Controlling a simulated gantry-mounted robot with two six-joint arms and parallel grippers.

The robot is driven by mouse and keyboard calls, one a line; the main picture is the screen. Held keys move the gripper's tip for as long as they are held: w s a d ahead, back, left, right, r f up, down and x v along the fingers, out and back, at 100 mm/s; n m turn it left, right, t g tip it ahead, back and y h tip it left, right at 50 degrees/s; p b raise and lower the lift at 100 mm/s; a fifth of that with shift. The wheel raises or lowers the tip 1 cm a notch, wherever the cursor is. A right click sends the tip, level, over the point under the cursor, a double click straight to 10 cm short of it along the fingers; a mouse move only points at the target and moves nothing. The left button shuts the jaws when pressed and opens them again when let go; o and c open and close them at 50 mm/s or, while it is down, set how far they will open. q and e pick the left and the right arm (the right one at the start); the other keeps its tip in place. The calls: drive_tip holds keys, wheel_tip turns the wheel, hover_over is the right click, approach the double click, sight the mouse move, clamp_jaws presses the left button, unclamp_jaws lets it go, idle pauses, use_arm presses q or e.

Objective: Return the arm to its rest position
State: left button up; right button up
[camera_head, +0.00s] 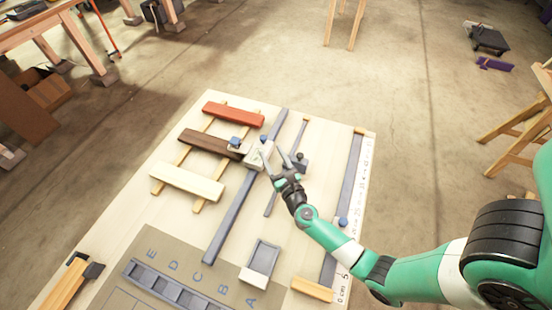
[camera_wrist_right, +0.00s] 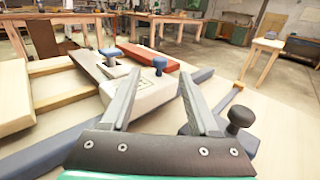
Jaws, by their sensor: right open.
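My right gripper (camera_head: 273,153) is over the middle of the pale work board, at the end of the green arm that comes in from the right. In the right wrist view its two fingers (camera_wrist_right: 159,73) stand apart with nothing held between them. A pale block with a blue knob (camera_wrist_right: 145,95) lies just beyond the fingers; whether they touch it I cannot tell. A dark knobbed clamp (camera_wrist_right: 236,130) is close to the right finger. My left gripper is not in view.
Red (camera_head: 234,114), dark brown (camera_head: 208,143) and cream (camera_head: 187,181) laths lie across two wooden strips. Long grey-blue rails (camera_head: 233,212) run beside them. A grey lettered mat (camera_head: 190,262) is at the front. Open floor lies beyond the board's right edge.

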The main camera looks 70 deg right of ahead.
drive_tip(key=v, duration=0.3)
drive_tip(key=shift+s+a, duration=0.1)
drive_tip(key=shift+s, duration=0.1)
drive_tip(key=shift+w, duration=0.1)
